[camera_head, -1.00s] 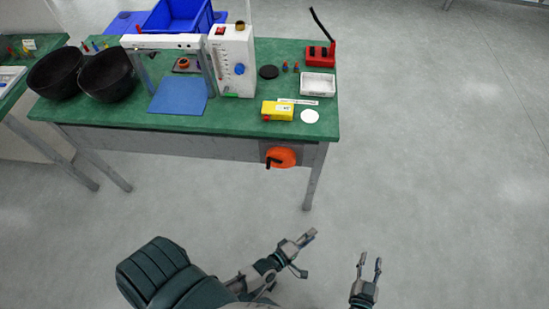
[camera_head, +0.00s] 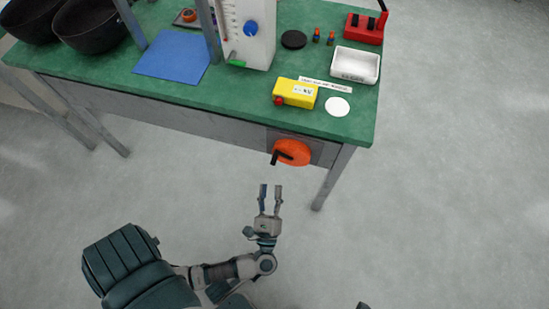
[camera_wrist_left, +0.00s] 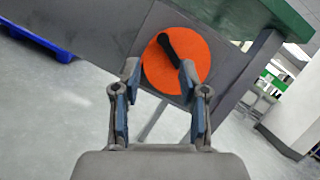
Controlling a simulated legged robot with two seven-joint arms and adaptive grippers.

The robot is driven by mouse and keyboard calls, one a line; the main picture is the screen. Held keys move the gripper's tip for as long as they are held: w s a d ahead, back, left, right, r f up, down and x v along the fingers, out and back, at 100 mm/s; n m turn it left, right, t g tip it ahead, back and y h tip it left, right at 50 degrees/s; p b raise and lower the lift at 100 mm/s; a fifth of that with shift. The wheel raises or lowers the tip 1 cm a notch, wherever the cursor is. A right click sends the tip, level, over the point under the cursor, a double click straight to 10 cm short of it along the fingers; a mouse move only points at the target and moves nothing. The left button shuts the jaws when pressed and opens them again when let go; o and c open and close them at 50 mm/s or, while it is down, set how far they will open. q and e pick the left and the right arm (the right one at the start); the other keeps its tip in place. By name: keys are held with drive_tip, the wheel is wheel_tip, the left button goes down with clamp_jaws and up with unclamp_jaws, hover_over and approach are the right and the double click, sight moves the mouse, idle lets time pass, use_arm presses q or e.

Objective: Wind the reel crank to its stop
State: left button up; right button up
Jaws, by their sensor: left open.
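The orange reel (camera_head: 293,152) is mounted on a grey plate on the front of the green-topped bench, near its right leg. Its black crank handle (camera_head: 280,156) points to the lower left in the head view. In the left wrist view the orange disc (camera_wrist_left: 157,66) is ahead, and the black crank (camera_wrist_left: 170,47) runs from upper left to lower right, its end close to the right finger. My left gripper (camera_head: 270,188) is open and empty, below and in front of the reel, apart from it. It also shows in the left wrist view (camera_wrist_left: 160,98). Only a scrap of my right arm shows.
The green bench (camera_head: 210,95) overhangs the reel; its right leg (camera_head: 333,178) stands just beside it. On top are a yellow box (camera_head: 295,92), a white tray (camera_head: 355,65), a white disc (camera_head: 337,106) and a blue mat (camera_head: 172,55). The floor in front is clear.

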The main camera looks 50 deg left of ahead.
sight(274, 161)
use_arm(q)
drive_tip(key=shift+x, duration=4.9)
drive_tip(key=shift+d, duration=0.1)
drive_tip(key=shift+d, duration=0.1)
clamp_jaws()
